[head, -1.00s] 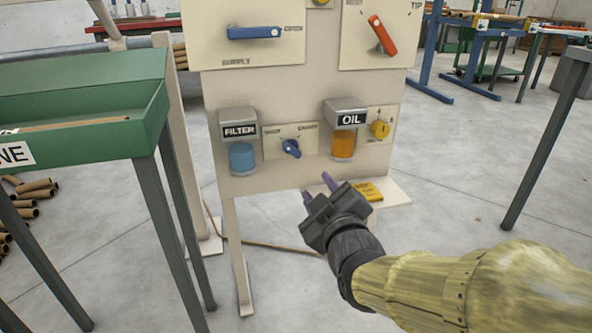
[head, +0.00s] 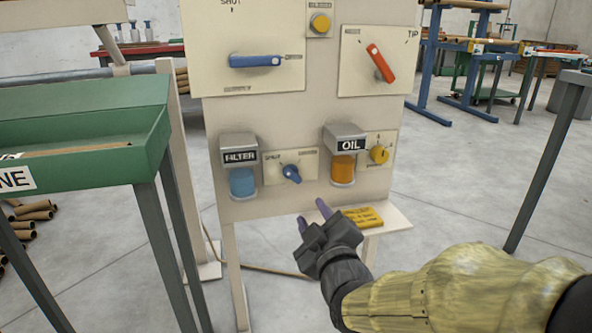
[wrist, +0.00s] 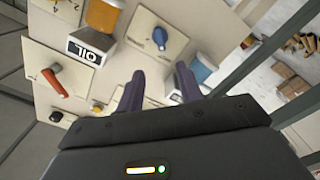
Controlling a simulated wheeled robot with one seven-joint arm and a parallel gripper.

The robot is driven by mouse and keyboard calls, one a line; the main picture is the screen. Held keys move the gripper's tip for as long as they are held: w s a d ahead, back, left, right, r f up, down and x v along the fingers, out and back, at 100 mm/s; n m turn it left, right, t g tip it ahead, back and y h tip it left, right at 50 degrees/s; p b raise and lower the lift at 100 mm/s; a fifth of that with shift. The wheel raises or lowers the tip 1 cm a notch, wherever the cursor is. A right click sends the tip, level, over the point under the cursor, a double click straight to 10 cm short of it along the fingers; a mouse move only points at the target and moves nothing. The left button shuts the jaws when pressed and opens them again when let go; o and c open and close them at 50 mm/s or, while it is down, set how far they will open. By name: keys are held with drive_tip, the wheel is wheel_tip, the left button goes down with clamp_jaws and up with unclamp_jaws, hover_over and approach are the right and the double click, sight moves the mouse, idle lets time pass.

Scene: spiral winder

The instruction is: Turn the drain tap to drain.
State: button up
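The drain tap appears to be the small blue knob (head: 291,173) on a cream plate between the filter and oil units, low on the panel. Its handle slants down to the right; the plate's lettering is too small to read surely. The knob also shows in the wrist view (wrist: 159,37), beyond the fingers. The blue filter bowl (head: 242,182) is left of it. My gripper (head: 313,216) is below and slightly right of the knob, apart from it. Its two purple fingers (wrist: 158,88) are spread with nothing between them.
A blue lever (head: 256,61) and a red lever (head: 381,63) sit higher. A yellow block (head: 362,217) lies on a ledge. A green tray (head: 150,125) stands left.

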sight(294, 178)
drive_tip(key=p+x, duration=0.6)
drive_tip(key=p, duration=0.4)
drive_tip(key=shift+r+p, duration=0.15)
drive_tip(key=shift+p, duration=0.2)
drive_tip(key=shift+w+p, duration=0.3)
drive_tip(key=shift+p, duration=0.9)
drive_tip(key=x, duration=0.2)
drive_tip(key=b+x, duration=0.1)
drive_tip(key=x, duration=0.2)
drive_tip(key=b+x, duration=0.1)
drive_tip(key=x, duration=0.1)
drive_tip(key=shift+w+a+f, duration=0.15)
drive_tip(key=shift+w+f, duration=0.2)
drive_tip(key=shift+w+a+r, duration=0.1)
drive_tip(key=shift+w+a, duration=0.05)
drive_tip(key=shift+w, duration=0.35)
clamp_jaws()
